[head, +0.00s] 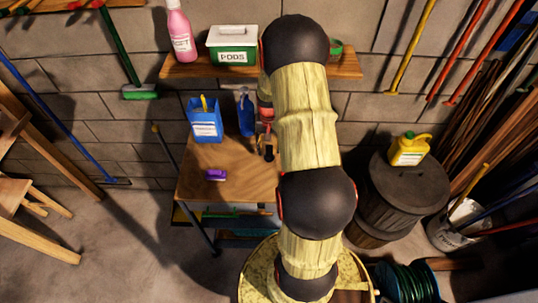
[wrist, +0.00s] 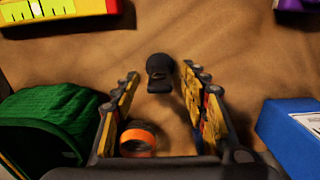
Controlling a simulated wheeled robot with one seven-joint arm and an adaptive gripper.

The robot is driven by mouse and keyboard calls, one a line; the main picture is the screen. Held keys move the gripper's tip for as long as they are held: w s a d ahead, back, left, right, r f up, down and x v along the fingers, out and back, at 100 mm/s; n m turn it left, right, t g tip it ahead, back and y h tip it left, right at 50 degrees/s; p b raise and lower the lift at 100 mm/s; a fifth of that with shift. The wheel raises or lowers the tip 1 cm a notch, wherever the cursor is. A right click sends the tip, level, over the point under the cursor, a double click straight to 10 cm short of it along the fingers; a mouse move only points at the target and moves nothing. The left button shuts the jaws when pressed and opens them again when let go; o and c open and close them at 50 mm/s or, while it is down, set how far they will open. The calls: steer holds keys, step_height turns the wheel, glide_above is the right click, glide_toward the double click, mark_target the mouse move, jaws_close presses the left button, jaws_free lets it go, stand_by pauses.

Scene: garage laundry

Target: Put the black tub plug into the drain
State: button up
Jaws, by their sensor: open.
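In the wrist view a small black piece, apparently the tub plug (wrist: 160,72), is on the brown wooden tabletop (wrist: 215,45), just beyond my fingertips and near the line between them. My gripper (wrist: 164,82) is open with its yellow-and-black fingers spread, and nothing is held. In the head view my gripper (head: 267,145) is low over the right part of the wooden table (head: 235,182), partly behind my arm. I cannot make out the plug in the head view. No drain can be made out in either view.
An orange-and-black ring (wrist: 138,138) lies by the left finger. A green item (wrist: 48,125) is at left, a blue box (wrist: 292,130) at right, a yellow-and-white item (wrist: 55,10) at upper left. A purple brush (head: 215,175) and blue carton (head: 205,120) are on the table, below a shelf (head: 190,68).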

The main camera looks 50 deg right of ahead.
jaws_close()
stand_by(0.5)
steer(key=shift+r, duration=0.1)
